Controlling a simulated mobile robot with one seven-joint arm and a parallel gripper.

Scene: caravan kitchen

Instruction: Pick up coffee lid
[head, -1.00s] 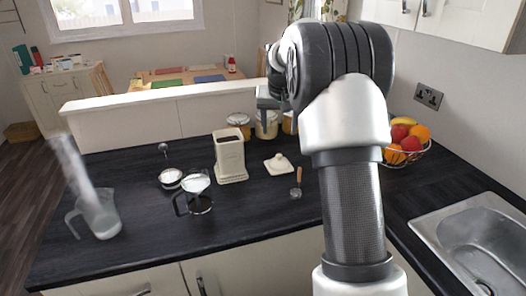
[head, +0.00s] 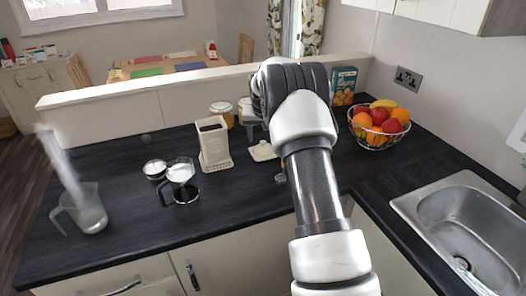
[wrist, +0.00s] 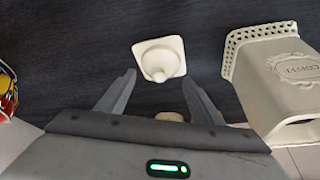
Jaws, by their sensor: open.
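The coffee lid is a cream square lid with a round knob (head: 262,154). It lies on the dark worktop just right of the cream coffee canister (head: 214,150), which stands upright with its top open. In the wrist view the lid (wrist: 174,46) lies knob toward the camera, ahead of and between the fingertips of my gripper (wrist: 158,77). The canister (wrist: 262,95), lettered on its side, is right of the gripper. My gripper is open and empty, apart from the lid. In the head view my arm partly hides the gripper, which is above and near the lid.
A French press (head: 183,184) and a small bowl (head: 154,169) stand left of the canister. A measuring jug (head: 90,212) is farther left. Jars (head: 222,112) stand behind the lid, and a fruit basket (head: 374,140) stands right of my arm. The front worktop is mostly clear.

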